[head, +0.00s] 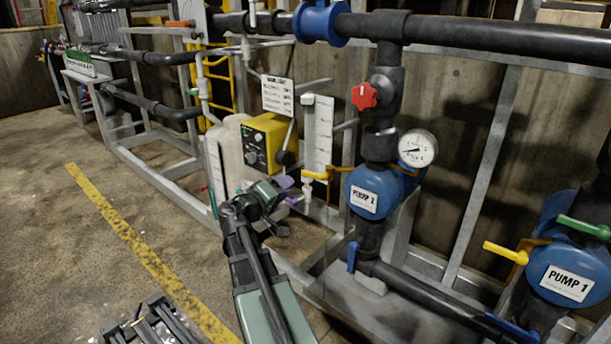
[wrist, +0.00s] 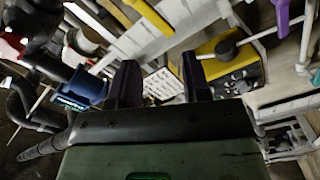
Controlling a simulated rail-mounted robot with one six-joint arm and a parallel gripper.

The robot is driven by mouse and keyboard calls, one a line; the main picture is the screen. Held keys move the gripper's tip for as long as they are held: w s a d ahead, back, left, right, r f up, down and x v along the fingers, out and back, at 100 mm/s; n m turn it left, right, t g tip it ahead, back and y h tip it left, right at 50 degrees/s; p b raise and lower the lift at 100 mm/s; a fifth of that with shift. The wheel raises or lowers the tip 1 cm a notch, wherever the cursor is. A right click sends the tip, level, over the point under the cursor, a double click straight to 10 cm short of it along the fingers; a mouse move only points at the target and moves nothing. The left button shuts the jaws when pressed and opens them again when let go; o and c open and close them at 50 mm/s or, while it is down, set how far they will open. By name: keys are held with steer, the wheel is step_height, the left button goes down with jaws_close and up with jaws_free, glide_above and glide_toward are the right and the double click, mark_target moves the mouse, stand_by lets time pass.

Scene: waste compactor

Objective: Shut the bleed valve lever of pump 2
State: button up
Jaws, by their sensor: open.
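Pump 2 (head: 366,190) is a round blue body with a white label, below the pressure gauge. A yellow lever (head: 315,175) points left, nearly level, from a brass-coloured fitting on the pump's left side; no label names it.
A yellow control box (head: 268,143) and a pale container stand behind my gripper. A red valve knob (head: 364,96) and a gauge (head: 417,148) are above pump 2. A blue lever (head: 352,257) is below it. Pump 1 (head: 566,275) is at right. Bare floor is at left.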

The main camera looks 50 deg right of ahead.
mark_target(307, 174)
steer(key=d+n, duration=0.2)
steer(key=d, duration=0.1)
steer(key=d+n, duration=0.2)
steer(key=d, duration=0.2)
steer(key=d+n, duration=0.3)
steer(key=d, duration=0.1)
steer(key=shift+s, duration=0.35)
steer(key=shift+a, duration=0.1)
jaws_close()
